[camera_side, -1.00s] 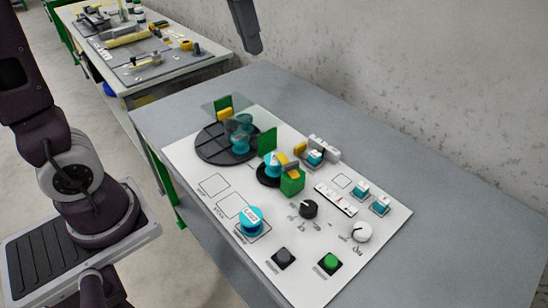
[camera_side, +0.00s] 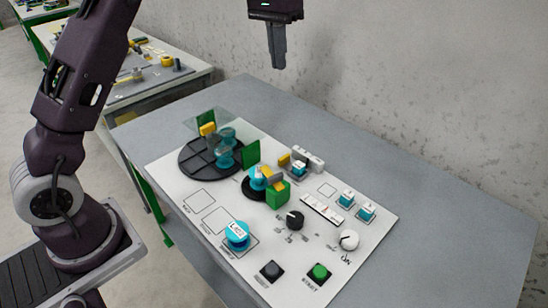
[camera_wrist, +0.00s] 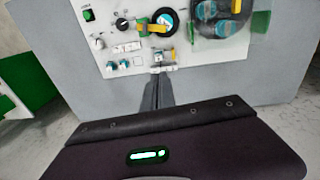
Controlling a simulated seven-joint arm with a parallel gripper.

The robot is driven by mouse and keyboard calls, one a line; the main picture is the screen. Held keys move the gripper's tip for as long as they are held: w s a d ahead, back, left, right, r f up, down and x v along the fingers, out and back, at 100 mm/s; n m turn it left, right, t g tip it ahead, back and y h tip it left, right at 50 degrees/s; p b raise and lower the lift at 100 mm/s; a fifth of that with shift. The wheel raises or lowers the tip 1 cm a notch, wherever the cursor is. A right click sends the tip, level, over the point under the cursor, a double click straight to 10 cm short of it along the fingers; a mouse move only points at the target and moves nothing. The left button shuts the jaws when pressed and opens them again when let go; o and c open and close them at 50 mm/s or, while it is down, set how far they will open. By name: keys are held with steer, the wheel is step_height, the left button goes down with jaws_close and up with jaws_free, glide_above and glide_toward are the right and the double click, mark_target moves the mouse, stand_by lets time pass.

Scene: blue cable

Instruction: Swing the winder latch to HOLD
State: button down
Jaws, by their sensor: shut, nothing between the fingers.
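The winder (camera_side: 258,180) is a small unit on the white panel (camera_side: 180,225), with a teal spool on a black disc. A yellow latch piece (camera_side: 272,176) and a green block (camera_side: 278,194) sit at its right side. The latch also shows in the wrist view (camera_wrist: 144,24), lying over the green block by the spool. I cannot tell the latch's exact setting. My gripper (camera_side: 279,64) is shut and empty, high above the table's back edge, pointing down and apart from everything. Its fingers also show in the wrist view (camera_wrist: 157,98), in front of the panel's back edge.
A black turntable (camera_side: 200,160) with a clear cover and green uprights stands behind the winder. The grey table (camera_side: 430,215) is clear at the right. A wall rises behind.

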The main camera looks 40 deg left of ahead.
steer(key=f+m+g, duration=0.1)
steer(key=f, duration=0.8)
steer(key=w+d+f+m+g+y, duration=0.1)
steer(key=f, duration=0.8)
steer(key=w+f+m+g, duration=0.1)
steer(key=f, duration=0.9)
steer(key=shift+d+m+y, duration=0.3)
steer(key=shift+d, duration=0.1)
steer(key=s, duration=0.3)
steer(key=shift+a+r, duration=0.1)
steer(key=shift+a, duration=0.25)
steer(key=shift+s+a, duration=0.15)
steer(key=shift+s, duration=0.3)
steer(key=n, duration=0.1)
steer(key=s+a+n, duration=0.1)
steer(key=n, duration=0.1)
steer(key=shift+s+h, duration=0.3)
steer(key=shift+h, duration=0.1)
steer(key=shift+a, duration=0.1)
